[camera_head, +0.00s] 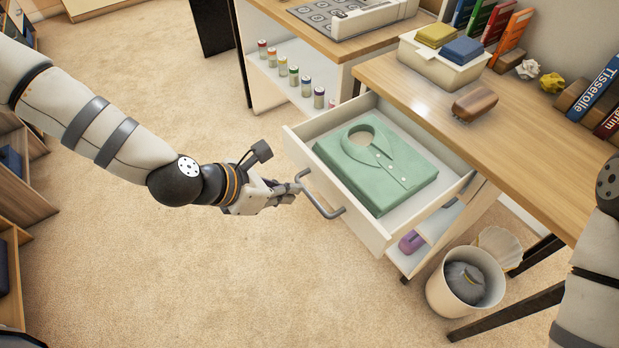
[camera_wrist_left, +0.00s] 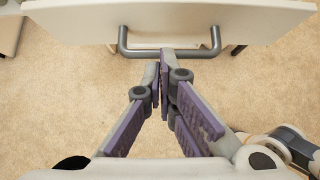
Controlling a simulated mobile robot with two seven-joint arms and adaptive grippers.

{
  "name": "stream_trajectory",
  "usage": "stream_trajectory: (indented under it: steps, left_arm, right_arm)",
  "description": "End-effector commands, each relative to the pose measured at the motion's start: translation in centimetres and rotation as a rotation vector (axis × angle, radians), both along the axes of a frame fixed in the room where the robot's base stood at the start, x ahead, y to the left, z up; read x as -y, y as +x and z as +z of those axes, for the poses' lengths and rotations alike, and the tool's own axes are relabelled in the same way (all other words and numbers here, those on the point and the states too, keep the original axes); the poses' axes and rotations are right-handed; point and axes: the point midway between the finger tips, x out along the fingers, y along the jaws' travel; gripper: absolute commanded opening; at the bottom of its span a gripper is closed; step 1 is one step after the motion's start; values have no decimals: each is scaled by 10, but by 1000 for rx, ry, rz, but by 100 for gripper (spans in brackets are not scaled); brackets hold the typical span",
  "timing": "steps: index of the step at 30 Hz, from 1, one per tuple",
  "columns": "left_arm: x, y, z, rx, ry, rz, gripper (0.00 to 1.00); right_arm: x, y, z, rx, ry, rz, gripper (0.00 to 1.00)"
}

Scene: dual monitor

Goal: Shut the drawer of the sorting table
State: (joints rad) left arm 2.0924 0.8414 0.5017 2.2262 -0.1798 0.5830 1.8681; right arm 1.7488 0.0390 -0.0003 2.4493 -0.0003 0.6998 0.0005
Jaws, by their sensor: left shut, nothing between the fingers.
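The white drawer (camera_head: 372,229) of the sorting table (camera_head: 440,105) stands open in the head view, with a folded green shirt (camera_head: 378,165) inside. A grey bar handle (camera_head: 320,201) is on its front. My left gripper (camera_head: 294,190) is shut and empty at the left part of the handle. In the left wrist view the gripper (camera_wrist_left: 163,58) points at the drawer front (camera_wrist_left: 190,20), its tips by the handle (camera_wrist_left: 190,52). I cannot tell whether they touch it. My right gripper is out of view; only part of my right arm shows at the right edge.
A white bin (camera_head: 466,283) stands on the floor below the table's right part. On the tabletop are a white box with yellow and blue pieces (camera_head: 442,55) and a brown object (camera_head: 474,103). Several small bottles (camera_head: 294,76) line a shelf at the back. Carpet left of the drawer is clear.

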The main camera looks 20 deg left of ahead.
Motion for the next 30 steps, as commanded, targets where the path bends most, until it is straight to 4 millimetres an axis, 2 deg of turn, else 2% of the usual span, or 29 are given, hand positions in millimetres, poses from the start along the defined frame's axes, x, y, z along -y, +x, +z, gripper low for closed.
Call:
stream_trajectory:
  steps: [1,2,4,9,24,30]
  left_arm:
    - [5,4,-13,-7,2,-4,0]
    - [8,7,-16,-7,1,-5,0]
    - [16,19,-8,4,2,-5,0]
    - [28,35,-7,5,1,-4,0]
    - [32,40,-7,2,1,-1,0]
    - [45,56,-10,0,1,-2,0]
  right_arm:
    - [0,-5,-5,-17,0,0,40]
    - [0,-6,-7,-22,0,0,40]
    - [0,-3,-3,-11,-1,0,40]
    - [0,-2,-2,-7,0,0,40]
    - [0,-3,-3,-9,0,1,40]
    - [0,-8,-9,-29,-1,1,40]
